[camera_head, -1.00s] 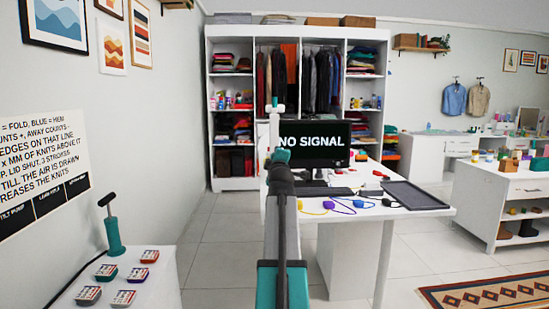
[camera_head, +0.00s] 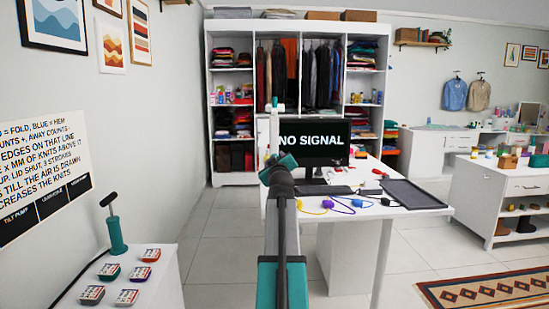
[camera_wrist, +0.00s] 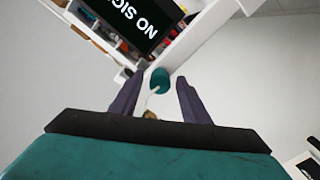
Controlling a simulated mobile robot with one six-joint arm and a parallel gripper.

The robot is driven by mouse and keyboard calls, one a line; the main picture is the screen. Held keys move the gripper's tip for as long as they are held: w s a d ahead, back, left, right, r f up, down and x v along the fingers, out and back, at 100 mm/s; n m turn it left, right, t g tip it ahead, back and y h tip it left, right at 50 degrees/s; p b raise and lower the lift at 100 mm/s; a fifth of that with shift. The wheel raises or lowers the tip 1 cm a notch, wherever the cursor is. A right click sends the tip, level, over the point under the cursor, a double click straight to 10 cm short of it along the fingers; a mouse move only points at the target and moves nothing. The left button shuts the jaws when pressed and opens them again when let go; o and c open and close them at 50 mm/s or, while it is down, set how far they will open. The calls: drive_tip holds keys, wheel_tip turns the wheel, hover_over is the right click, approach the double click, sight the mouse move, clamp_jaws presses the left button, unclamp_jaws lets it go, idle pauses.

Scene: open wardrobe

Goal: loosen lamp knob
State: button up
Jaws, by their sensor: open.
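My gripper (camera_wrist: 158,88) is open in the wrist view, with its two dark fingers apart. A teal rounded part (camera_wrist: 160,80) with a thin pale stem shows between and beyond the fingers. A small brass-coloured piece (camera_wrist: 151,114) is partly hidden behind my gripper's body. I cannot tell whether either is the lamp knob, or whether a finger touches them. In the head view a white upright post (camera_head: 274,130) with a teal piece near its top stands behind my arm, by the desk's left end. My arm hides its lower part and my fingers.
The white desk (camera_head: 400,222) holds a monitor (camera_head: 312,142), a dark tray (camera_head: 413,194), coloured pucks and cables. An open wardrobe (camera_head: 249,110) stands behind. A small white table (camera_head: 150,285) with a teal pump (camera_head: 115,236) is at left. Floor between is clear.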

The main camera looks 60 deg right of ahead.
drive_tip(key=shift+m+p, duration=1.95)
drive_tip(key=shift+m, duration=1.55)
clamp_jaws()
drive_tip(key=shift+n+b, duration=2)
drive_tip(key=shift+b, duration=0.55)
drive_tip(key=shift+n+b, duration=2.05)
drive_tip(key=shift+n, duration=0.25)
drive_tip(key=shift+n+b, duration=0.8)
drive_tip(key=shift+n, duration=0.3)
drive_tip(key=shift+n+b, duration=0.8)
drive_tip(key=shift+n, duration=0.4)
drive_tip(key=shift+n+b, duration=1.1)
drive_tip(key=shift+n, duration=1)
